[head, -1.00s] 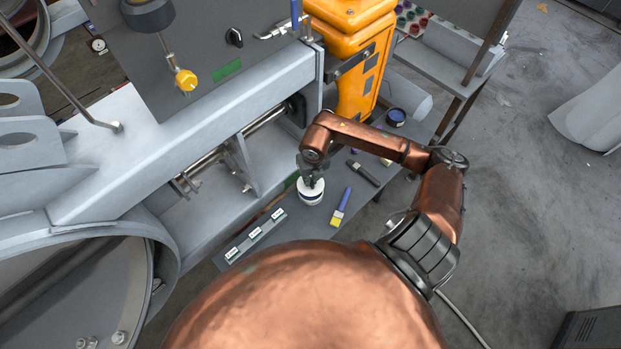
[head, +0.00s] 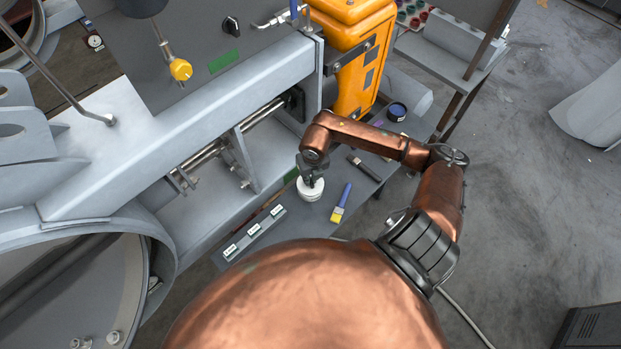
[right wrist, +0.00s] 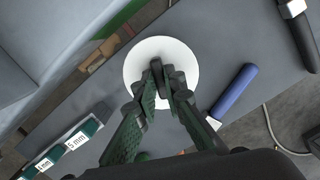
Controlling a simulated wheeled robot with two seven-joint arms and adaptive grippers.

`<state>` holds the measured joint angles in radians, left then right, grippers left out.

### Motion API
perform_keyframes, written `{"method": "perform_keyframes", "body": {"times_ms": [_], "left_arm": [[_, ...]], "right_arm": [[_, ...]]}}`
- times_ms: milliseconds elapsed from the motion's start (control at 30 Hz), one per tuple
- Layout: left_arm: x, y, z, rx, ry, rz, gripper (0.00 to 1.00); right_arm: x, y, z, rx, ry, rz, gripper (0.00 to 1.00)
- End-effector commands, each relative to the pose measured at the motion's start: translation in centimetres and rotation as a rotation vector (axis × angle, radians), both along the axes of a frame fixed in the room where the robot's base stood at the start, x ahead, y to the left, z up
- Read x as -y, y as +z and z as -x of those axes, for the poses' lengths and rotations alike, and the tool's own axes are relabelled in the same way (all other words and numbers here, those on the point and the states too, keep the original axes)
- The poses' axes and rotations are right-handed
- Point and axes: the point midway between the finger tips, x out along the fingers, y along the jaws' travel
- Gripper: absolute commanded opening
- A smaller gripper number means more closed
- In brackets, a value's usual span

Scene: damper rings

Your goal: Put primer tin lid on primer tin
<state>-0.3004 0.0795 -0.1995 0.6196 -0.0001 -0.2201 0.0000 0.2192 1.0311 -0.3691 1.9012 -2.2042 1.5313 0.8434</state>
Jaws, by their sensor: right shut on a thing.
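My right gripper (head: 312,180) points down and is shut on the small dark knob of the white, round primer tin lid (head: 303,186). In the right wrist view the fingertips (right wrist: 161,75) pinch the knob at the middle of the lid (right wrist: 155,48). The white primer tin (head: 310,197) stands upright on the grey bench directly under the lid. The lid looks level and at the tin's top; I cannot tell whether it is fully seated. In the right wrist view the lid hides the tin. My left gripper is not in view.
A blue-handled brush with yellow bristles (head: 341,203) lies right of the tin. A dark-handled tool (head: 364,170) and an open tin with blue inside (head: 397,111) are farther back. A labelled grey block (head: 253,236) lies front left. A big grey machine (head: 190,110) borders the bench's left.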

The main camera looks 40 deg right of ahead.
Motion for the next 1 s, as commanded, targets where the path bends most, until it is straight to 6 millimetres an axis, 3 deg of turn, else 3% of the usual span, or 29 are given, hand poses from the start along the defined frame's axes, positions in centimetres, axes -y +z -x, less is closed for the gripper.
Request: {"method": "perform_keyframes", "body": {"times_ms": [767,800,1000], "left_arm": [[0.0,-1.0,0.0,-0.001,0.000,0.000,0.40],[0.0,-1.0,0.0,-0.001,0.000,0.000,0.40],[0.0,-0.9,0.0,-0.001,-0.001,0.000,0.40]], "right_arm": [[0.0,-1.2,0.0,0.000,0.000,0.000,0.00],[0.0,-1.2,0.0,0.000,0.000,0.000,0.10],[0.0,-1.1,0.0,0.000,0.000,0.000,0.24]]}}
